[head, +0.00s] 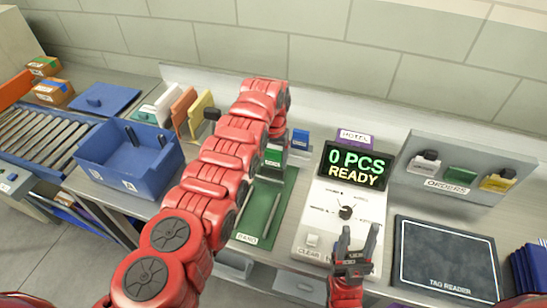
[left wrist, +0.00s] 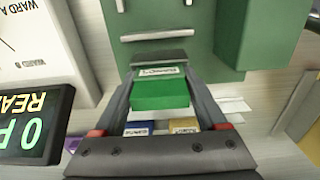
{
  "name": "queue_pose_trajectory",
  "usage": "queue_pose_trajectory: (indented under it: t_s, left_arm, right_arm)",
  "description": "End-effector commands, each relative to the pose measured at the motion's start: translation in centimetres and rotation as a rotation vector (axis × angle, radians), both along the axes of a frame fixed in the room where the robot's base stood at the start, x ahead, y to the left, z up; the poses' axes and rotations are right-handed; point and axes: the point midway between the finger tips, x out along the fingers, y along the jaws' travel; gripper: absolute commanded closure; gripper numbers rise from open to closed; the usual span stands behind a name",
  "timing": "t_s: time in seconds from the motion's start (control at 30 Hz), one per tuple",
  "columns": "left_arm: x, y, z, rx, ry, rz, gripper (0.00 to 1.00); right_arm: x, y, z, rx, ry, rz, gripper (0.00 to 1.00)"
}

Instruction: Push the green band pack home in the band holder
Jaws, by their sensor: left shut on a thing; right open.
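The green band pack (left wrist: 160,95) sits between the fingers of my left gripper (left wrist: 160,80) in the left wrist view, and the gripper is shut on it. A white label shows at its upper edge. Blue (left wrist: 138,128) and yellow (left wrist: 184,126) packs show just below it in that view. In the head view my left arm reaches to the middle back and hides its fingertips. A green piece with a pale label (head: 272,157) and a blue pack (head: 300,138) show beside the arm. How deep the green pack sits in the holder cannot be told. My right gripper (head: 357,242) is open and empty.
A blue bin (head: 125,165) stands left.

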Motion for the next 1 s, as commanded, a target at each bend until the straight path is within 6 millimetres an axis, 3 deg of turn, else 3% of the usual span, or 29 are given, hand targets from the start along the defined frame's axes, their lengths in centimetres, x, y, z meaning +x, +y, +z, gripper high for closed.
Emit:
queue_pose_trajectory:
  t_s: [0.1,0.13,0.27,0.8,1.0]
  left_arm:
    - [0.0,0.0,-0.5,0.000,0.000,0.000,0.82]
    - [0.0,0.0,-0.5,0.000,0.000,0.000,0.24]
    - [-0.1,0.0,-0.5,0.000,0.002,-0.001,0.01]
    - [-0.4,-0.3,-0.7,-0.002,0.011,-0.006,0.00]
    - [-0.3,-0.2,1.9,-0.002,0.007,-0.004,0.00]
  right_arm:
    - [0.0,0.0,-0.4,0.000,0.000,0.000,0.50]
    - [0.0,0.0,-0.3,0.000,0.000,0.000,0.50]
    - [0.0,0.0,-0.3,0.000,0.000,0.000,0.50]
    - [0.0,0.0,-0.2,0.000,0.000,0.000,0.50]
    - [0.0,0.0,1.8,0.000,0.000,0.000,0.50]
